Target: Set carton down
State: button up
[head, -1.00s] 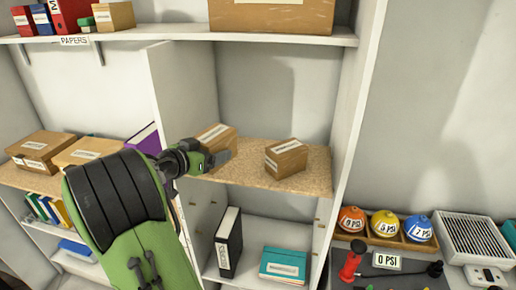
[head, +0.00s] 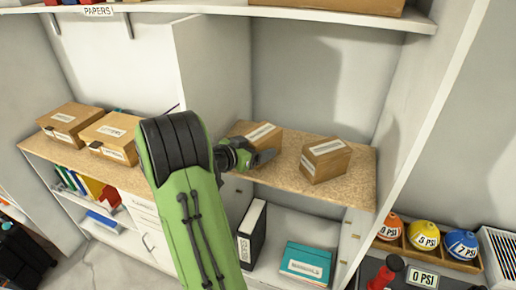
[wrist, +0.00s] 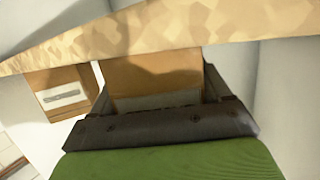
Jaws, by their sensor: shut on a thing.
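A brown carton (head: 262,134) with a white label is at my gripper (head: 264,157), over the speckled tan shelf board (head: 352,190). My gripper is shut on this carton. In the wrist view the carton (wrist: 155,75) shows between the dark fingers (wrist: 158,105), close to the speckled board (wrist: 200,28). I cannot tell whether its base touches the board. A second labelled carton (head: 326,160) stands on the board just right of my gripper, apart from it. My gripper hides the front lower part of the held carton.
A white upright panel (head: 215,80) stands left of the held carton. Two lidded boxes (head: 70,122) sit further left. A black binder (head: 252,232) and a teal box (head: 305,262) are on the shelf below. Bare board lies right of the second carton.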

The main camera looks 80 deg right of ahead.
jog(key=shift+a+r, duration=0.15)
jog(key=o, duration=1.3)
jog(key=shift+c, duration=0.2)
jog(key=b+v, duration=0.1)
jog(key=v, duration=1.1)
jog(key=shift+b, duration=0.4)
